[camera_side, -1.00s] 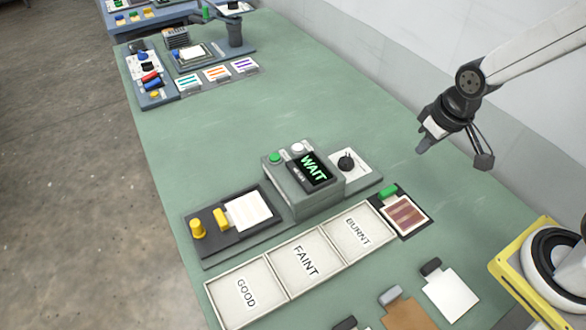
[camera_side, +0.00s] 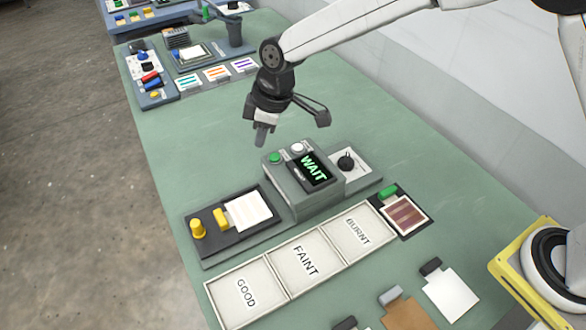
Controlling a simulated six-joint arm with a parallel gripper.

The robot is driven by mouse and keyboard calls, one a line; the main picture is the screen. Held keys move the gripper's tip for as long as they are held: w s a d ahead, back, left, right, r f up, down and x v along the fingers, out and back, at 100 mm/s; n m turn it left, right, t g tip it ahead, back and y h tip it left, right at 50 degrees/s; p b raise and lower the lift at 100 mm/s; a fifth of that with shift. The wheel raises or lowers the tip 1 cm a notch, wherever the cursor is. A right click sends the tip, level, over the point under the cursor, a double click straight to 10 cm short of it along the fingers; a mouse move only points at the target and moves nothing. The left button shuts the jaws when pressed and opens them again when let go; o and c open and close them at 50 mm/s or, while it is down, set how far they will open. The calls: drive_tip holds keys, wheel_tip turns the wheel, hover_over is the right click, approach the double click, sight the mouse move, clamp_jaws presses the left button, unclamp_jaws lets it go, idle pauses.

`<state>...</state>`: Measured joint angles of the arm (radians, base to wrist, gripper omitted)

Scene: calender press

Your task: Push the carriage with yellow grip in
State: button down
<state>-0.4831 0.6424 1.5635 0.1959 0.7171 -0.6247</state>
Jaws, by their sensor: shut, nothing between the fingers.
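The carriage (camera_side: 221,218) has a yellow grip and carries a white sheet (camera_side: 249,209) with faint lines. It lies on a dark bed (camera_side: 232,240) at the left of the grey press (camera_side: 305,192), outside the press housing. A yellow knob (camera_side: 198,229) stands at the bed's left end. The press display (camera_side: 312,168) reads WAIT, with a green button (camera_side: 275,157) and a white button (camera_side: 298,147) on top. My gripper (camera_side: 262,140) is shut and empty, pointing down in the air behind the press, apart from everything.
A tray (camera_side: 267,312) with GOOD, FAINT and BURNT compartments lies in front of the press. A striped sample card with a green grip (camera_side: 389,192) sits at its right. A dial plate (camera_side: 350,163) adjoins the press.

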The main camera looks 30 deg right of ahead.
drive_tip(key=a+f+n, duration=0.1)
drive_tip(key=a+n, duration=0.2)
drive_tip(key=a, duration=0.7)
drive_tip(key=n+g+y, duration=0.1)
drive_tip(key=n+g, duration=0.1)
drive_tip(key=n, duration=0.2)
hover_over(192, 236)
drive_tip(key=a, duration=0.1)
drive_tip(key=f, duration=0.2)
drive_tip(key=shift+r, duration=0.25)
drive_tip(key=shift+x, duration=5.05)
drive_tip(key=shift+w+d+r, duration=0.1)
drive_tip(key=shift+w+d, duration=0.05)
drive_tip(key=shift+d, duration=1.75)
drive_tip(key=shift+d, duration=0.2)
